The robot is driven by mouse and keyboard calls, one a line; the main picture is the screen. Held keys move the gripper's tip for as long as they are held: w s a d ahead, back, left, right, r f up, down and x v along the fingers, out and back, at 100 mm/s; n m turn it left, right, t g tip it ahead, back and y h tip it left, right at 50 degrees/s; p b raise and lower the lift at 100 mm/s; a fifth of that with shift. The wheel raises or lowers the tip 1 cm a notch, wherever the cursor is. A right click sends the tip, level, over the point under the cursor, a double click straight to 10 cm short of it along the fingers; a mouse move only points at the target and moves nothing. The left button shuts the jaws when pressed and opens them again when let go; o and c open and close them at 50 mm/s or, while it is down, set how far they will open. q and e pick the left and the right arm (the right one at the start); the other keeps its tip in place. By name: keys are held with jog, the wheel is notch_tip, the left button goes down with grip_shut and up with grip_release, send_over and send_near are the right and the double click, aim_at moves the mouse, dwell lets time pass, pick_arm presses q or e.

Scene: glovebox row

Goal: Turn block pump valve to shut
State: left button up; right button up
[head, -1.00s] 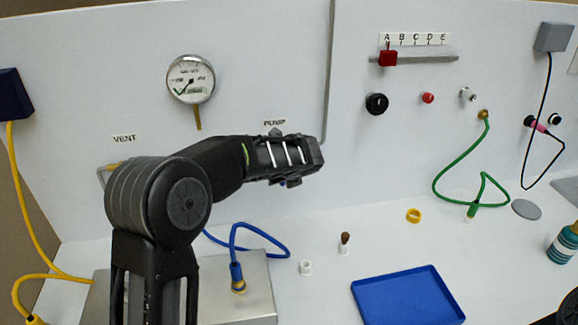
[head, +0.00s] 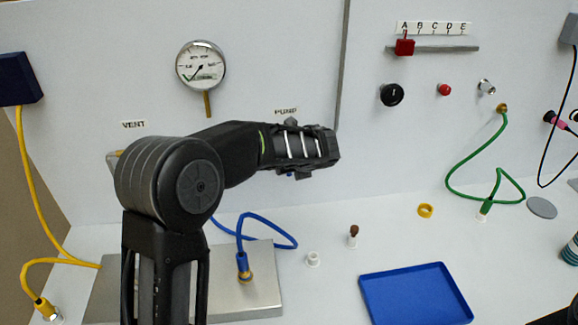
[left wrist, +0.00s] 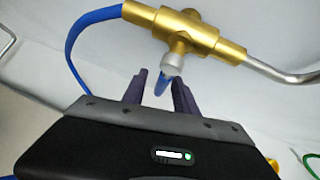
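The block pump valve shows in the left wrist view as a brass body (left wrist: 195,33) with a grey stem cap (left wrist: 172,63). A narrow blue piece (left wrist: 161,85), which looks like its handle seen edge-on, lies between my finger tips. My left gripper (left wrist: 160,76) is open around it, with a visible gap at the fingers. In the head view my left gripper (head: 318,150) is in front of the wall just below the PUMP label (head: 286,112) and hides most of the valve. My right gripper is not in view.
A gauge (head: 201,65) and the VENT label (head: 133,125) are on the wall to the left. A blue hose (head: 262,221) rises from a metal plate (head: 255,295). A blue tray (head: 415,295), a white ring (head: 313,259) and a brown-topped peg (head: 353,236) are on the bench.

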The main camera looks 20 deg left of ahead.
pick_arm(q)
jog(key=shift+r, duration=0.1)
jog(key=p+v, duration=0.3)
jog(key=v, duration=0.4)
jog(key=shift+s+d+r, duration=0.2)
jog(key=shift+s, duration=0.05)
dwell(0.7)
